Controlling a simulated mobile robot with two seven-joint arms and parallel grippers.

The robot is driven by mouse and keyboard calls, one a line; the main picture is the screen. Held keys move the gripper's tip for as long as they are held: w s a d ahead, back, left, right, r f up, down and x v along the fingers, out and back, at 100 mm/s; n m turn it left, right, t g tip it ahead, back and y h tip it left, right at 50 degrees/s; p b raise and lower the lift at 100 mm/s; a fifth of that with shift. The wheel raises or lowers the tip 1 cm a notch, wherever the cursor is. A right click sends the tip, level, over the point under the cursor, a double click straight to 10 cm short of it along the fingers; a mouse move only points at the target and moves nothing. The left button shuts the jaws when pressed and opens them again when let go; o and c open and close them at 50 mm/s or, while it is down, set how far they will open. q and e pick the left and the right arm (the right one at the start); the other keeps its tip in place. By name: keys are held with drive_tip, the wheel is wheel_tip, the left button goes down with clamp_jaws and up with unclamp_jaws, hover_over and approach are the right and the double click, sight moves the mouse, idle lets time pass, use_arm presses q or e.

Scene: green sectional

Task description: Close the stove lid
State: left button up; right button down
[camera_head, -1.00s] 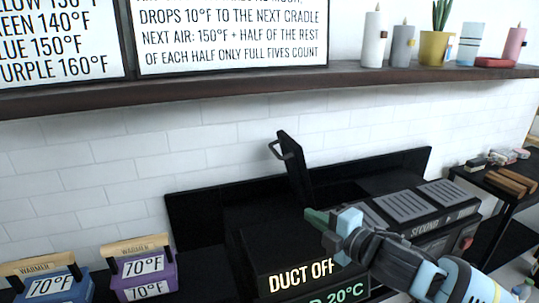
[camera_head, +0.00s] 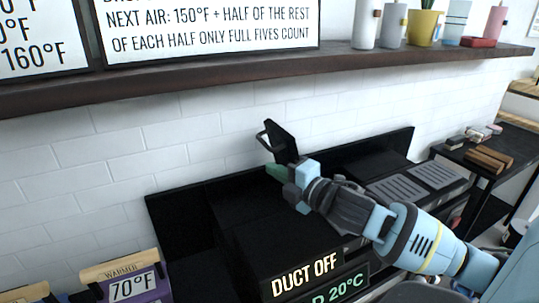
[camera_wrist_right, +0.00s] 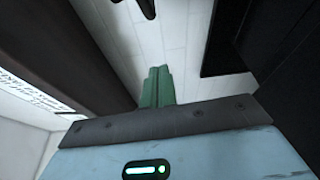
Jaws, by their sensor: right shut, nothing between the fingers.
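The black stove lid (camera_head: 281,143) stands raised, nearly upright, on the black stove (camera_head: 240,225). A bar handle (camera_head: 266,138) sticks out from its left face near the top. My right gripper (camera_head: 276,172) is just below and in front of the lid in the head view, its green fingertips close together. I cannot tell whether it touches the lid. In the right wrist view the green fingers (camera_wrist_right: 158,88) are shut and empty. A dark panel at the right there may be the lid. My forearm hides part of the stove. My left gripper is not in view.
A dark shelf (camera_head: 200,80) with candles and a yellow pot (camera_head: 425,26) runs above the stove. A purple warmer box (camera_head: 135,285) stands at lower left. Vent grilles (camera_head: 395,190) lie right of the lid. A black side table (camera_head: 500,140) holds small blocks.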

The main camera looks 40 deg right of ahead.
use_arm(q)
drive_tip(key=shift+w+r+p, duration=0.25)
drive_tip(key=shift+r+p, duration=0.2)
use_arm(e)
drive_tip(key=w+d, duration=0.3)
drive_tip(key=w, duration=0.3)
drive_tip(key=shift+w, duration=0.2)
drive_tip(key=shift+d, duration=0.1)
drive_tip(key=shift+r, duration=0.1)
